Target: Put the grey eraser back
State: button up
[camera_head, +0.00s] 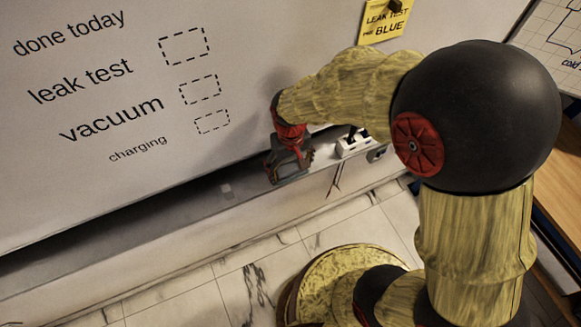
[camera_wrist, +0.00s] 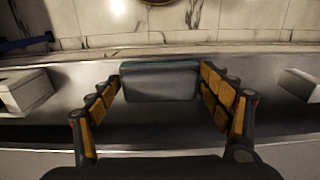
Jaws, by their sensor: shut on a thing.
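The grey eraser (camera_wrist: 160,84), a grey block with a teal far edge, sits between the two fingers of my gripper (camera_wrist: 162,92) in the wrist view. My gripper is shut on it, with a finger at each end. In the head view my gripper (camera_head: 288,173) is low over the ledge (camera_head: 190,213) under the whiteboard (camera_head: 150,150). The eraser cannot be made out there. I cannot tell whether the eraser touches the ledge.
A white holder (camera_head: 352,143) with dark items stands on the ledge right of my gripper. The wrist view shows pale blocks at left (camera_wrist: 30,92) and right (camera_wrist: 301,86). A yellow note (camera_head: 384,20) hangs above.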

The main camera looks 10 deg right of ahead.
aim_at(291, 168)
jog(key=o, duration=1)
jog(key=shift+r, duration=0.1)
notch_tip(291, 168, up, 12)
jog(key=s+d+r+m+t, duration=0.1)
jog(key=s+d+r+t, duration=0.1)
jog(key=s+d+r, duration=0.2)
jog(key=s+d+r+m+t, duration=0.1)
jog(key=s+d+r, duration=0.3)
jog(key=r, duration=0.1)
jog(key=s+d+r+m+t, duration=0.1)
jog(key=s+d+r+t, duration=0.1)
jog(key=s+d+r, duration=0.2)
jog(key=shift+s+r+t, duration=0.1)
jog(key=shift+r+t, duration=0.2)
jog(key=shift+f, duration=0.1)
